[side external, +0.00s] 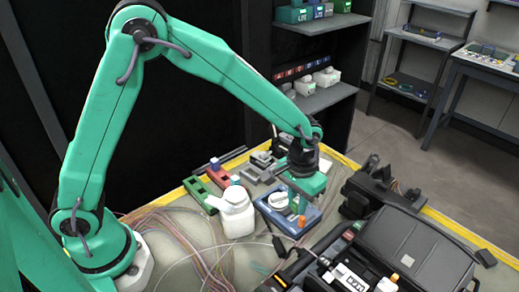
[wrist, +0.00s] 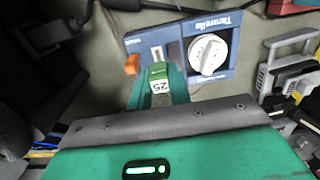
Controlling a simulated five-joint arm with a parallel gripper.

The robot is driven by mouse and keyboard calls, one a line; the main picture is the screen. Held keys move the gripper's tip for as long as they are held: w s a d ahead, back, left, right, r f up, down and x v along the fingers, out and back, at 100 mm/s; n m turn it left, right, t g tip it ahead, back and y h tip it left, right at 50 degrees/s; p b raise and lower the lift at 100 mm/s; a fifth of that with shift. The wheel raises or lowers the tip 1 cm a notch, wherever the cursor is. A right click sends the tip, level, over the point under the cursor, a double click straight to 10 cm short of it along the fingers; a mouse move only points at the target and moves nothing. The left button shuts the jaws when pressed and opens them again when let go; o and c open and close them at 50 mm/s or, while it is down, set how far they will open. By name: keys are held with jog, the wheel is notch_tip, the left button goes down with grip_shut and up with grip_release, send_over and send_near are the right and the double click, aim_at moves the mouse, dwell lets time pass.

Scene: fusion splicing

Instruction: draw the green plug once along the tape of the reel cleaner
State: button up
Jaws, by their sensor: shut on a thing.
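The reel cleaner (wrist: 178,30) is a blue box with a white round knob on its right and a narrow tape window (wrist: 157,52) on its left part. An orange lever (wrist: 131,65) sticks out at its left edge. In the side external view the blue cleaner (side external: 275,214) lies under my gripper (side external: 298,200). My gripper (wrist: 160,92) is shut on the green plug (wrist: 158,72), which carries a white number label. The plug's front end is close below the tape window in the wrist view; I cannot tell whether it touches the tape.
A white bottle (side external: 236,212) stands left of the cleaner. Green and red holders (side external: 218,175) lie behind it. A black splicer case (side external: 415,255) stands at the right front. Loose fibres (side external: 185,225) spread over the mat at left.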

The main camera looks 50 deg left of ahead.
jog(key=shift+s, duration=0.8)
dwell(0.5)
jog(key=shift+r, duration=0.15)
dwell(0.3)
jog(key=shift+r, duration=2.15)
